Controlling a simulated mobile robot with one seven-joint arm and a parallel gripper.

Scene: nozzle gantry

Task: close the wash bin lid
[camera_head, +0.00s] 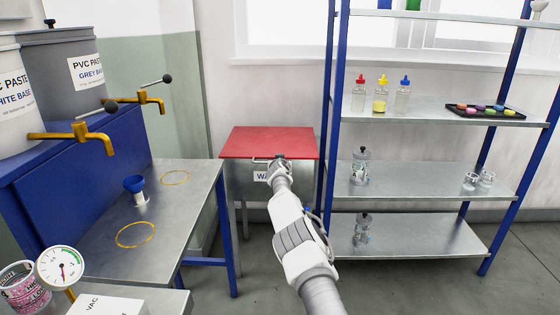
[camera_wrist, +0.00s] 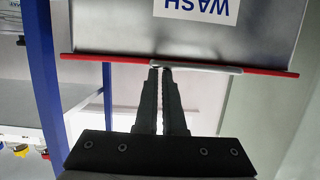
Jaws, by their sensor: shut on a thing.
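The wash bin (camera_head: 240,176) is a grey metal box beyond the workbench, with a white label partly hidden by my arm. Its red lid (camera_head: 268,140) lies roughly flat across the top; I cannot tell whether a small gap remains under it. In the wrist view the picture is upside down: the bin front (camera_wrist: 110,25) carries the WASH label, and the lid (camera_wrist: 100,59) shows as a thin red edge. My gripper (camera_head: 277,160) is at the lid's front edge, its fingers (camera_wrist: 158,72) shut on the grey lid handle (camera_wrist: 212,68).
A blue-legged shelf unit (camera_head: 420,178) with bottles and canisters stands close on the right.

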